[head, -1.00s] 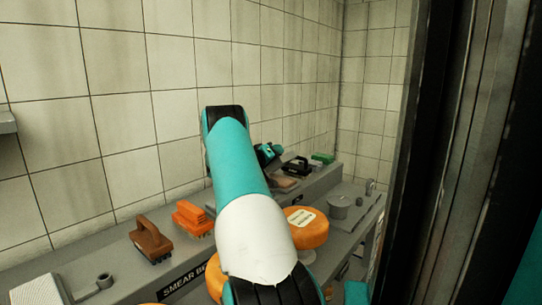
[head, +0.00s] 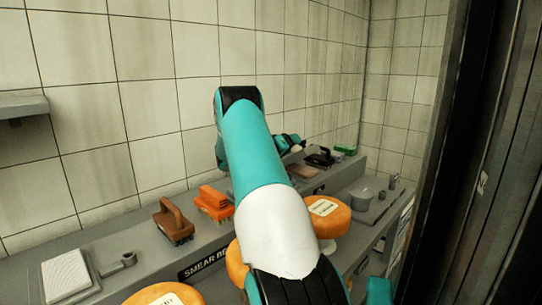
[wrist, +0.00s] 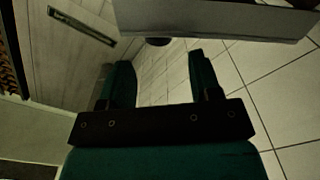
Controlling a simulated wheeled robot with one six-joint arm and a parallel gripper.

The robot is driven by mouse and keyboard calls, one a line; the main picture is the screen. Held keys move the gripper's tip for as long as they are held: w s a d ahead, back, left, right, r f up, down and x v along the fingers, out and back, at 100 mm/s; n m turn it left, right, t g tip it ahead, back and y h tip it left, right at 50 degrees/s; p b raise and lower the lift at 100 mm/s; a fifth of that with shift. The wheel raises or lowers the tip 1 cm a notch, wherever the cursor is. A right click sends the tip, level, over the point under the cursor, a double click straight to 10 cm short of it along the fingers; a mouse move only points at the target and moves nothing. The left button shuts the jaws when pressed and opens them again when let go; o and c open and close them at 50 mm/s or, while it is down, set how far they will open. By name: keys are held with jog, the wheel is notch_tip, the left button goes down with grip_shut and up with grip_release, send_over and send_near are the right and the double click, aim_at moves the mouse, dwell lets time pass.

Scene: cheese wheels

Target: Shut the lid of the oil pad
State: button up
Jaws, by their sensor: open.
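In the head view a white ridged pad (head: 66,275) in a grey holder lies at the left end of the grey bench, with a small grey fitting (head: 118,262) beside it. A grey round pot (head: 355,198) with a knob stands at the right end. I cannot tell for certain which is the oil pad, and no lid shows clearly. My gripper in the wrist view (wrist: 161,82) is open and empty, its two teal fingers apart over pale tiles. In the head view my arm hides the middle of the bench.
A brown brush (head: 173,221), an orange brush (head: 214,203), a black brush (head: 319,158) and a green brush (head: 345,150) stand on the raised back ledge. Orange cheese wheels (head: 327,218) stand along the front. A tiled wall rises behind; a dark frame (head: 460,150) is at right.

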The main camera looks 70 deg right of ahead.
jog(key=b+v, duration=0.3)
jog(key=v, duration=1)
